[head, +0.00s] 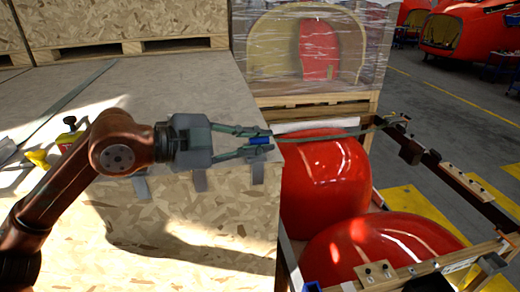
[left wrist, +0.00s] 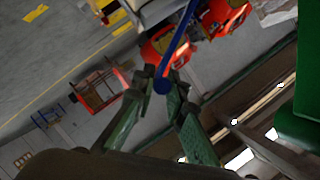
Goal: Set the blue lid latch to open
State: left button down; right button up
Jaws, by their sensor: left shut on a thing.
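The blue lid latch (head: 260,140) is a small blue piece at the right end of the wooden crate's top edge in the head view. My left gripper (head: 268,141) reaches in from the left, with its two green-grey fingers around the blue piece. In the left wrist view the latch is a long blue bar (left wrist: 178,42) with a rounded end between the fingertips. There my left gripper (left wrist: 161,82) is shut on it. The fingers partly hide the latch in the head view, and its exact setting is hard to tell. My right gripper is not in view.
The particleboard crate (head: 190,230) has grey straps hanging over its front edge. Red nosecones (head: 320,180) lie in a frame to its right, and a thin dark bar (head: 330,134) runs above them. A wrapped crate (head: 305,50) stands behind. A yellow-and-red item (head: 68,135) lies at left.

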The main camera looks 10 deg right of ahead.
pick_arm(q)
jog(key=shift+w+r, duration=0.3)
jog(key=shift+r, duration=0.1)
jog(key=shift+w, duration=0.1)
jog(key=c, duration=1.9)
grip_release()
jog(key=shift+c, duration=0.2)
jog(key=v, duration=1.2)
